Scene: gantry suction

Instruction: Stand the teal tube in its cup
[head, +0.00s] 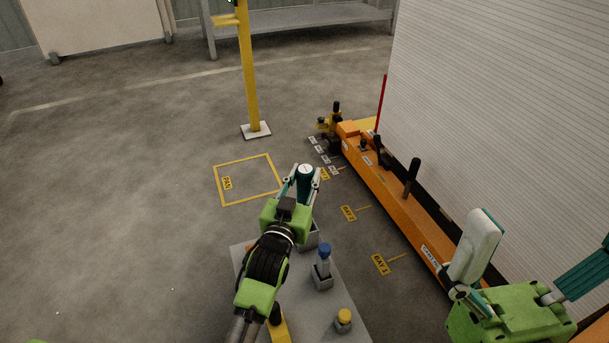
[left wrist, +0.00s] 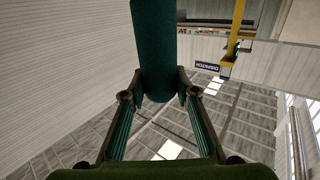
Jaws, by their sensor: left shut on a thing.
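My left gripper (head: 304,181) is shut on the teal tube (head: 305,170), which has a pale round end facing up. The tube is above the far end of a grey stand (head: 300,285). A grey square cup (head: 312,239) shows partly behind the gripper; the tube's lower end is hidden, so I cannot tell whether it touches the cup. In the left wrist view the teal tube (left wrist: 155,45) lies between the two fingers. My right gripper (head: 530,255) is at the lower right, its fingers spread wide and nothing seen between them.
A blue-topped tube (head: 323,255) and a yellow-topped piece (head: 344,316) stand in grey holders on the stand. An orange rail (head: 400,197) with dark levers runs along the white ribbed wall (head: 500,110). A yellow post (head: 249,75) stands behind. The floor at left is clear.

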